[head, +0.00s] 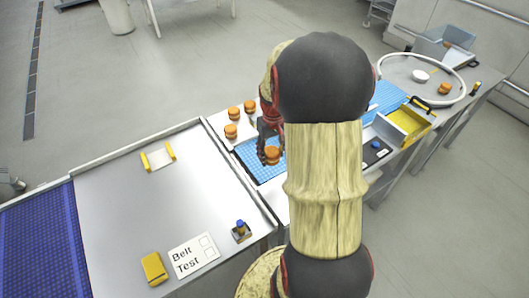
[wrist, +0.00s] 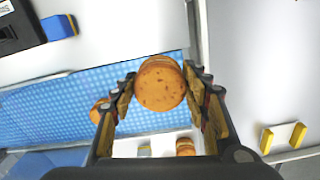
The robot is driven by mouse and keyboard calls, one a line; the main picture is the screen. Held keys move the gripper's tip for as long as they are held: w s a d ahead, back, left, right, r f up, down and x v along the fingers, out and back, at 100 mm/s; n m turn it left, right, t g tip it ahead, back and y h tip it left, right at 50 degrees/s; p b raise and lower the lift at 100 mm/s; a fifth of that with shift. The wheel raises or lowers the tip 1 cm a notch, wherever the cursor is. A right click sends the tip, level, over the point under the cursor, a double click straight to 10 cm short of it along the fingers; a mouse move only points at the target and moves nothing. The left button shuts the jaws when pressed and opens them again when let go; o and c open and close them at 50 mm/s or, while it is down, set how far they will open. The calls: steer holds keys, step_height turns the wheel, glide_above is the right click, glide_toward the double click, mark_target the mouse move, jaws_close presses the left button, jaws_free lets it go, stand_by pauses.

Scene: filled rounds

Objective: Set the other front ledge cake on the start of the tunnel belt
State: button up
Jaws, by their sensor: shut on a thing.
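My gripper (head: 269,138) is shut on a round golden-brown cake (head: 272,156), held over the blue chequered belt strip (head: 262,171). In the wrist view the held cake (wrist: 160,84) sits between the two fingers (wrist: 160,98). Its height above the blue surface (wrist: 60,100) is hard to tell. In the wrist view, one cake (wrist: 97,112) shows at the left and another (wrist: 185,147) below the gripper.
A wide grey table (head: 150,215) lies left, with a "Belt Test" card (head: 193,255), a yellow block (head: 153,268) and yellow-ended guides (head: 158,158). A dark blue belt (head: 40,245) adjoins it. My arm hides the middle.

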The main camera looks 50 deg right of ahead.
steer(key=w+d+f, duration=0.2)
steer(key=w, duration=0.1)
steer(key=w+d+f+b, duration=0.1)
steer(key=w+d+f, duration=0.1)
steer(key=w+f, duration=0.1)
steer(key=w+d+f, duration=0.2)
steer(key=w+f, duration=0.1)
steer(key=shift+w+f, duration=0.1)
steer(key=shift+f, duration=0.15)
steer(key=shift+w+d+f, duration=0.1)
steer(key=shift+f, duration=0.15)
steer(key=shift+f+b, duration=0.4)
steer(key=shift+f, duration=1.1)
steer(key=shift+f, duration=0.1)
steer(key=o, duration=0.8)
steer(key=shift+c, duration=0.2)
